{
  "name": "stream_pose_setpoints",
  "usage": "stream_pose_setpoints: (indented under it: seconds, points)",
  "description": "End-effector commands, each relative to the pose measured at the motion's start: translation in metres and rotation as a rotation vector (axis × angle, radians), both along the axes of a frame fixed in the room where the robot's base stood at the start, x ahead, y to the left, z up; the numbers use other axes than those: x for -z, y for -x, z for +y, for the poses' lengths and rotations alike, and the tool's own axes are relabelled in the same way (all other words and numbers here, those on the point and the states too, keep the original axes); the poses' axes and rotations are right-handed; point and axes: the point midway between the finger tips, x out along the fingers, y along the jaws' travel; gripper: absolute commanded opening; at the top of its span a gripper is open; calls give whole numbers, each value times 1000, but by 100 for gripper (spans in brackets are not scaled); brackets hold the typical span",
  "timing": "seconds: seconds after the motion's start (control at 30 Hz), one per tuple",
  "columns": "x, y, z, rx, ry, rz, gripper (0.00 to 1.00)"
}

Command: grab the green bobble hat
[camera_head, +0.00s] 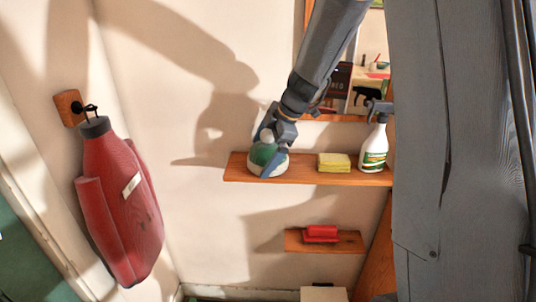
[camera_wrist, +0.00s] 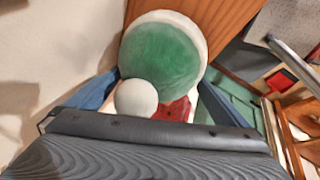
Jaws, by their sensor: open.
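The green bobble hat (camera_head: 261,155) sits at the left end of the upper wooden shelf (camera_head: 235,175), with a white brim and a white bobble. In the wrist view the hat (camera_wrist: 165,55) fills the upper middle, its bobble toward me, with a red patch beside the bobble. My gripper (camera_head: 268,152) is open, reaching down from above with its blue fingers around the hat. In the wrist view one blue finger shows on each side of the hat; I cannot tell whether they touch it.
A yellow sponge (camera_head: 334,162) and a white spray bottle (camera_head: 374,146) stand to the right on the same shelf. A lower shelf (camera_head: 345,243) holds a red object (camera_head: 320,233). A red bag (camera_head: 120,205) hangs on the left wall. A mirror is behind my arm.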

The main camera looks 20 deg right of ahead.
Motion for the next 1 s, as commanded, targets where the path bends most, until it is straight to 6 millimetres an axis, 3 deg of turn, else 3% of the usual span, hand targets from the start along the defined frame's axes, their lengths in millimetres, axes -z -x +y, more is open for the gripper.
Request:
stream_pose_setpoints:
  seconds: [0.1,0.27,0.3,0.63,1.0]
  points:
    - [0,0,0,0,0,0,100]
    - [0,0,0,0,0,0,73]
    - [0,0,0,0,0,0,72]
    - [-10,-1,0,-2,1,-4,71]
    - [-76,-1,0,-1,2,-5,71]
